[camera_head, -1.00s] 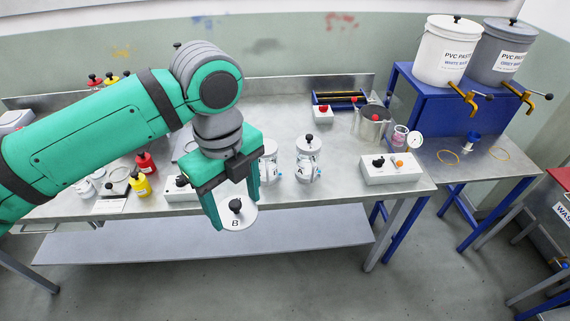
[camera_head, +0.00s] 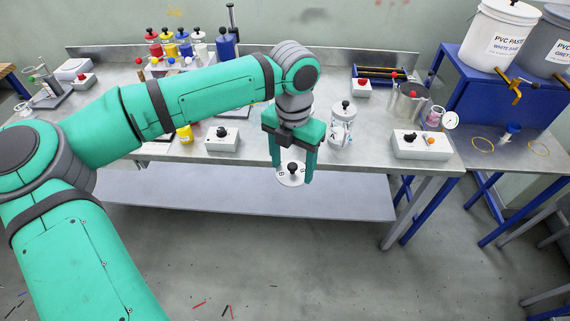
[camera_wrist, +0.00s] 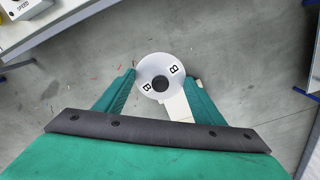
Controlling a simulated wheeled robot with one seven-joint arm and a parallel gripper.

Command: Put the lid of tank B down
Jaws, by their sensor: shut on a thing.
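The lid of tank B (camera_head: 291,176) is a white disc with a black knob and letters B. My gripper (camera_head: 293,168) is shut on it, with a finger at either side of the knob, and holds it out in front of the bench's front edge, over the lower shelf in the head view. In the wrist view the lid (camera_wrist: 160,78) shows between the fingertips of my gripper (camera_wrist: 160,88), with grey floor beneath. Any tank behind my gripper is hidden.
The steel bench (camera_head: 375,150) carries a white control box (camera_head: 222,139) left of my gripper and another (camera_head: 420,145) at the right. Coloured bottles (camera_head: 185,45) stand at the back left. A blue stand (camera_head: 480,95) holds large paste buckets.

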